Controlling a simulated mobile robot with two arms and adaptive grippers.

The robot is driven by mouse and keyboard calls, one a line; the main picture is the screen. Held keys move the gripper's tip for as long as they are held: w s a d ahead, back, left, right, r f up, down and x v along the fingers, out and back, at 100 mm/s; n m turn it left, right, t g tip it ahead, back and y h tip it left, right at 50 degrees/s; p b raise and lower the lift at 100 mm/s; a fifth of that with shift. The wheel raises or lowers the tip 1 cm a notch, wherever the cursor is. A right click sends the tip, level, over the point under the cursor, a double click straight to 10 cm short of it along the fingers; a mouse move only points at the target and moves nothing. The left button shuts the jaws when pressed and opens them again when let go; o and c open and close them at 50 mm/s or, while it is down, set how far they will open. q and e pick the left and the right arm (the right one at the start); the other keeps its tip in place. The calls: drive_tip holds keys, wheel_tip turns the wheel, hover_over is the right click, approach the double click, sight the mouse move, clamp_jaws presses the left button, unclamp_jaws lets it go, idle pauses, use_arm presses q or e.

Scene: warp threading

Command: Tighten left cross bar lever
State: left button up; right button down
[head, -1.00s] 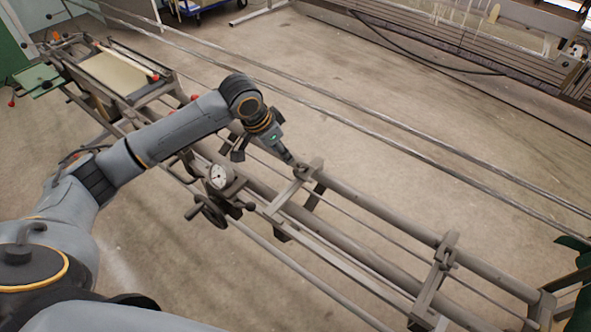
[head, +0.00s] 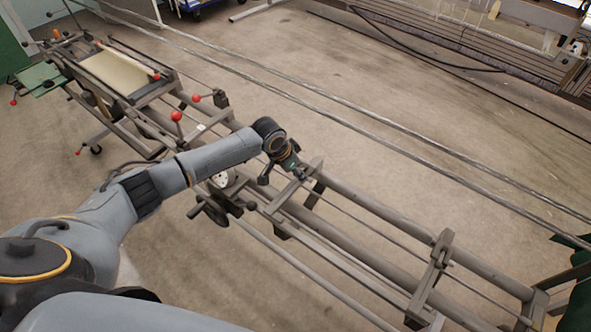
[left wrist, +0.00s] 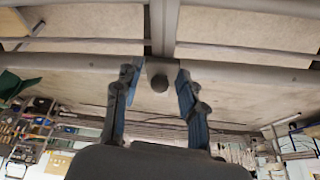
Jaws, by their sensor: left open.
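The left cross bar (head: 284,196) is a dark metal bar lying across the long rails of the machine. Its clamp block (left wrist: 154,68) carries a round dark knob, likely the lever's end (left wrist: 159,83), in the left wrist view. My left gripper (head: 301,176) is at the far end of this bar in the head view. In the left wrist view my left gripper (left wrist: 157,98) is open, with one finger on each side of the knob and a gap to it. In the head view the gripper and wrist hide most of the lever. My right gripper is not in view.
A second cross bar (head: 430,275) sits farther right on the rails. A dial gauge (head: 221,180) and a handwheel (head: 212,207) are below my forearm. Red-knobbed levers (head: 176,116) stand to the left.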

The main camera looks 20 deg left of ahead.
use_arm(q)
drive_tip(key=shift+c, duration=0.4)
clamp_jaws()
drive_tip(key=shift+s+f+t, duration=0.25)
drive_tip(key=shift+s+t, duration=0.05)
drive_tip(key=shift+s+a+f+t+h, duration=0.1)
drive_tip(key=shift+f+t+h, duration=0.25)
drive_tip(key=shift+t, duration=0.65)
drive_tip(key=shift+o, duration=0.4)
unclamp_jaws()
